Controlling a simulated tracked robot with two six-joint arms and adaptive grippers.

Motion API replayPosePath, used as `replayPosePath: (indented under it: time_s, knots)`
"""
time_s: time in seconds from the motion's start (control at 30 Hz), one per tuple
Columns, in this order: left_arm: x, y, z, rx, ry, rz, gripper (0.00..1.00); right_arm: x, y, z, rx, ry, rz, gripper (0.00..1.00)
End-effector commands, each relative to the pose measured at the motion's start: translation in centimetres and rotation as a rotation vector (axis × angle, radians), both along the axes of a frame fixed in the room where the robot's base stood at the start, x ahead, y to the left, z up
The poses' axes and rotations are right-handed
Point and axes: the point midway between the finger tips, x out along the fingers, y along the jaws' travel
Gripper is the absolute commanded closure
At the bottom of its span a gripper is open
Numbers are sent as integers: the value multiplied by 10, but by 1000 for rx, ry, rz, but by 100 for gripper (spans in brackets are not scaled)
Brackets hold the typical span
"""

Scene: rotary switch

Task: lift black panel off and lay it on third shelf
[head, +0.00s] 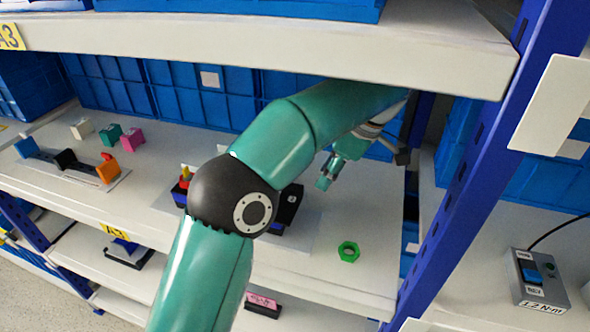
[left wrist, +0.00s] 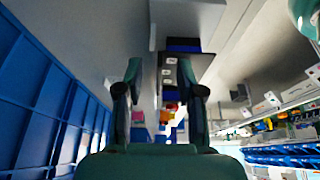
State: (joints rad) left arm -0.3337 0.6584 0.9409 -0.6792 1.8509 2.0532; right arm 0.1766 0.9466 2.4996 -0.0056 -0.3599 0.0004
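A black panel (head: 291,204) stands on the middle shelf (head: 345,222), mostly hidden behind my left arm's elbow. A red and yellow part (head: 184,178) shows just left of the elbow. In the left wrist view, the dark panel (left wrist: 174,72) with pale square marks lies ahead of my left gripper (left wrist: 164,78). The fingers are spread apart with a gap between them. The right finger overlaps the panel's edge in the picture; I cannot tell whether it touches. My right gripper is out of view.
A green nut (head: 349,251) lies right of the panel. Coloured blocks (head: 109,134) and a blue, black and orange part (head: 68,161) sit at left. Blue bins (head: 205,92) line the back. An upper shelf (head: 300,42) overhangs; a blue post (head: 466,190) stands at right.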

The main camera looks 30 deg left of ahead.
Motion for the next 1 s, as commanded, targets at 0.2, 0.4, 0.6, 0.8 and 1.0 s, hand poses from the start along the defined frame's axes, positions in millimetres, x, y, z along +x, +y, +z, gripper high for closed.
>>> replayPosePath:
  time_s: [0.2, 0.4, 0.6, 0.8, 1.0]
  knots:
    - [-7, 34, 0, 0, 0, -2, 62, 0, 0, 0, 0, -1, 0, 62]
    - [-15, 73, 1, -1, 1, -4, 62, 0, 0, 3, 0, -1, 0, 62]
    - [-22, 106, -8, 1, 5, -7, 62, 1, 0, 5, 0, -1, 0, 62]
    - [-24, 115, -34, 0, 4, -8, 62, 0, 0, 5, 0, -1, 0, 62]
    - [-25, 119, -45, -1, 1, -8, 62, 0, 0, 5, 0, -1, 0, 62]
